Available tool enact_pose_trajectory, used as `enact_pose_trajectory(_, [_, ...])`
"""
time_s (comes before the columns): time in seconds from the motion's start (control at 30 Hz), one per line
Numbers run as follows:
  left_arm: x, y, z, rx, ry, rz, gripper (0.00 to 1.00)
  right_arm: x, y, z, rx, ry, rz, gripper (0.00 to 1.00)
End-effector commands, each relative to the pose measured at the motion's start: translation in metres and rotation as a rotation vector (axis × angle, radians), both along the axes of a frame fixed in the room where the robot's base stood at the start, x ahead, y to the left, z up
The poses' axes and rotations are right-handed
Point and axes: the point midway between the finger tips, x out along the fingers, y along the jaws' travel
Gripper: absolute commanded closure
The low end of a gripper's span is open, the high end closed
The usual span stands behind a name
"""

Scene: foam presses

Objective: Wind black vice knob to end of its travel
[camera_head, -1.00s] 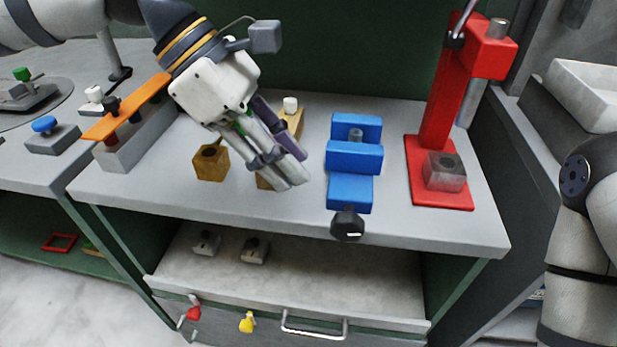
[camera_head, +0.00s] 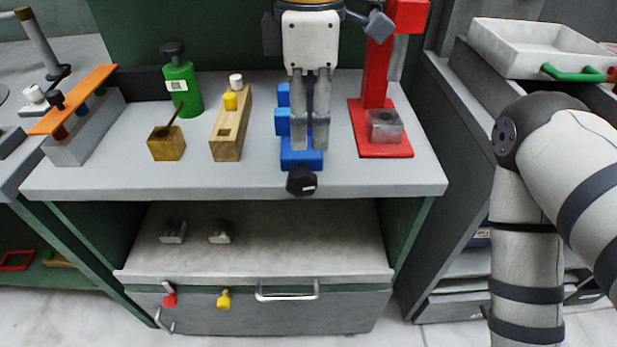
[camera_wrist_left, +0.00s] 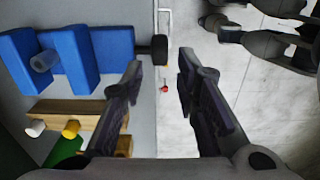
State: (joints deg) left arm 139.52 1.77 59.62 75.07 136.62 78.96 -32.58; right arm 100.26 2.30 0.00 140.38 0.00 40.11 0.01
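The blue vice (camera_head: 301,160) stands near the front of the grey bench, left of the red press. Its black knob (camera_head: 301,181) is at the front end, over the bench edge, with a small white mark. My left gripper (camera_head: 309,147) points down in front of the vice and hides part of its jaws. In the left wrist view the blue vice (camera_wrist_left: 82,58) is at upper left. The black knob (camera_wrist_left: 158,48) lies just beyond the gap between the open fingertips (camera_wrist_left: 161,64), apparently untouched. My right arm is at the right; its gripper is out of view.
The red press (camera_head: 385,150) stands close right of the vice. A wooden block (camera_head: 229,140), a green bottle (camera_head: 184,88) and a small brown box (camera_head: 166,147) stand left. A drawer handle (camera_head: 288,296) is below. The front bench strip is clear.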

Motion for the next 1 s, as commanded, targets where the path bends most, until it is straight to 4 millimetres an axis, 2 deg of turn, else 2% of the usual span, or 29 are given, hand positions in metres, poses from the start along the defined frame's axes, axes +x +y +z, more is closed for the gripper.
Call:
enact_pose_trajectory(0.2, [-0.001,0.0,-0.055,0.001,-0.001,-0.002,0.72,0.006,0.0,0.005,0.0,-0.022,0.001,0.02])
enact_pose_trajectory(0.4, [-0.001,0.0,-0.091,-0.001,-0.002,-0.001,0.72,0.008,0.0,0.007,0.0,-0.029,0.001,0.02])
enact_pose_trajectory(0.53, [-0.001,0.0,-0.101,-0.002,-0.001,-0.001,0.72,0.008,0.0,0.007,0.0,-0.03,0.001,0.02])
enact_pose_trajectory(0.77, [0.0,0.0,-0.102,-0.003,-0.001,-0.001,0.72,0.008,0.0,0.007,0.0,-0.029,0.001,0.02])
enact_pose_trajectory(0.8, [0.0,0.0,-0.102,-0.003,-0.001,-0.001,0.81,0.008,0.0,0.007,0.0,-0.029,0.001,0.02])
enact_pose_trajectory(0.9, [0.0,0.0,-0.102,-0.003,-0.001,-0.001,1.0,0.008,0.0,0.007,0.0,-0.029,0.001,0.02])
enact_pose_trajectory(1.0, [0.0,0.0,-0.101,-0.003,-0.001,-0.001,1.0,0.008,0.0,0.007,0.0,-0.029,0.001,0.02])
